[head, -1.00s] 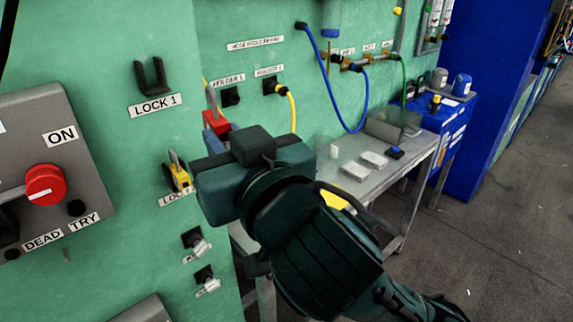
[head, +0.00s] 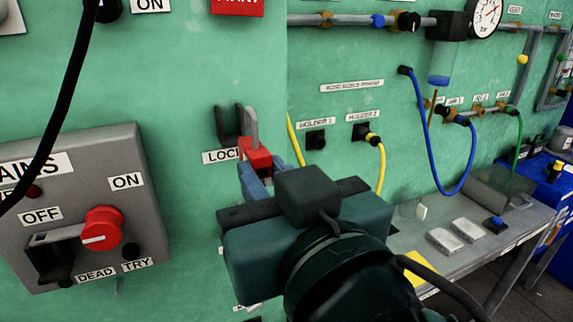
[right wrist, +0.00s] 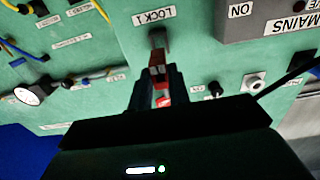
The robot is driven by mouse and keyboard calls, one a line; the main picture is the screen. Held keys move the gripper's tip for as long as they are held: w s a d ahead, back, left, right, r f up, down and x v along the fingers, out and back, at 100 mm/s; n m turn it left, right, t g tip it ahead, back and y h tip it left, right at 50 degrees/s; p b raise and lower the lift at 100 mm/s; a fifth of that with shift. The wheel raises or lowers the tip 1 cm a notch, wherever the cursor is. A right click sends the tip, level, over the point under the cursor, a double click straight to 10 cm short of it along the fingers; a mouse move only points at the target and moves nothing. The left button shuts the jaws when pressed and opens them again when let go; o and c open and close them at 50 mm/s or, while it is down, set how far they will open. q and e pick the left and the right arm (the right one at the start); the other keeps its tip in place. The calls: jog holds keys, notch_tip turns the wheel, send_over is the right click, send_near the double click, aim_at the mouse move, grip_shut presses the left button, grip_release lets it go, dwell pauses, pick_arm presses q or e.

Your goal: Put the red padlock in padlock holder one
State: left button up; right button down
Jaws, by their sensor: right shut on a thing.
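The red padlock (head: 256,155) is upright with its grey shackle on top. It is held between the blue fingers of my right gripper (head: 257,176), which is shut on it. In the head view the shackle overlaps the right side of the dark two-pronged padlock holder one (head: 228,124), above the partly covered LOCK 1 label (head: 219,157). In the right wrist view the padlock (right wrist: 159,76) lies between the fingers (right wrist: 160,88), in line with the holder (right wrist: 157,38). I cannot tell whether padlock and holder touch. My left gripper is not in view.
A grey mains box (head: 75,225) with a red rotary switch (head: 101,230) is on the green wall at left. A black cable (head: 68,95) hangs in front of it. Holder sockets (head: 316,140) and a yellow hose (head: 381,168) are to the right, above a grey table (head: 470,265).

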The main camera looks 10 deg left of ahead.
aim_at(250, 151)
jog(key=shift+w+a, duration=0.35)
jog(key=shift+w, duration=0.15)
jog(key=shift+x, duration=2.1)
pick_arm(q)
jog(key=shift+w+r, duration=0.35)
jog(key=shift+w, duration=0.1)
pick_arm(e)
jog(key=shift+w+a, duration=0.1)
jog(key=shift+w, duration=0.05)
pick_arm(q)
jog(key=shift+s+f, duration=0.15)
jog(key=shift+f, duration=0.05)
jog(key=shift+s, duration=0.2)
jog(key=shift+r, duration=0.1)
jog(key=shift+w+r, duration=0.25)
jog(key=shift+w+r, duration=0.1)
